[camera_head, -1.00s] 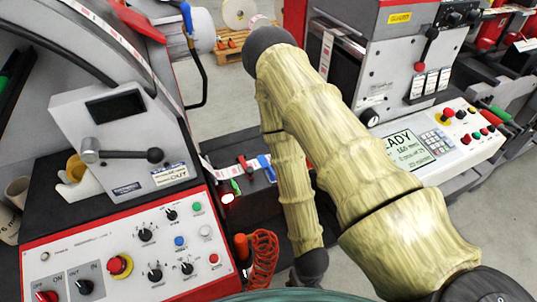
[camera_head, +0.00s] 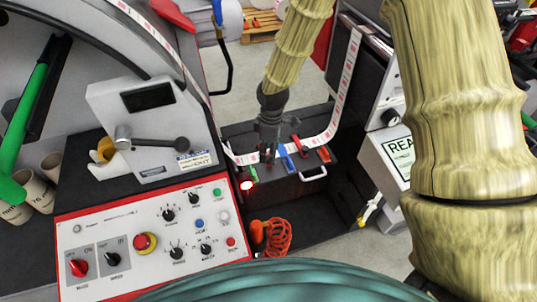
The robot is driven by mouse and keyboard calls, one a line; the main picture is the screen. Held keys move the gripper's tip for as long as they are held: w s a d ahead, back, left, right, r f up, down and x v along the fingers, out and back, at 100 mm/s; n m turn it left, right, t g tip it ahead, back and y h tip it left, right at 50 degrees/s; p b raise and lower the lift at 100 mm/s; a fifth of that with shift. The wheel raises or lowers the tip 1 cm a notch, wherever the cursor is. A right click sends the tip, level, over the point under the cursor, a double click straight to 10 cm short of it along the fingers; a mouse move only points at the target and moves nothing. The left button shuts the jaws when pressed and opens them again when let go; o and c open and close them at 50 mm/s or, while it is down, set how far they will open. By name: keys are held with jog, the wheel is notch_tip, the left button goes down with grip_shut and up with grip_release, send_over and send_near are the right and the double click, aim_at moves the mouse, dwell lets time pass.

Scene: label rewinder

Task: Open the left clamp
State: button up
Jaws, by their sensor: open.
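The splicing table (camera_head: 270,192) is a dark box between the two machine bodies, with the printed label strip (camera_head: 338,112) running across its top. Small coloured levers sit along the strip: a green one (camera_head: 253,173) at the left, a blue one (camera_head: 287,161) in the middle and an orange-red one (camera_head: 322,154) at the right. The left clamp is at the left end, partly hidden; I cannot tell its state. My gripper (camera_head: 268,150) is dark, points down and is open. Its fingertips are over the strip, left of the blue lever. Contact cannot be told.
The control panel (camera_head: 110,247) with knobs and buttons is at the lower left. The grey display box (camera_head: 150,115) with a black-knobbed lever stands left of the table. An orange coiled hose (camera_head: 278,238) hangs in front. A white handle (camera_head: 312,174) projects from the table's front.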

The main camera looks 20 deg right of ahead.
notch_tip(320, 180, up, 4)
jog(key=w+n, duration=0.1)
jog(key=w, duration=0.2)
jog(key=shift+h, duration=0.3)
jog(key=shift+d+f+p, duration=0.2)
jog(key=shift+f+p, duration=0.6)
jog(key=shift+f, duration=1.9)
jog(key=shift+d+f+p, duration=0.2)
jog(key=shift+f+p, duration=0.6)
jog(key=shift+f, duration=1.9)
grip_shut()
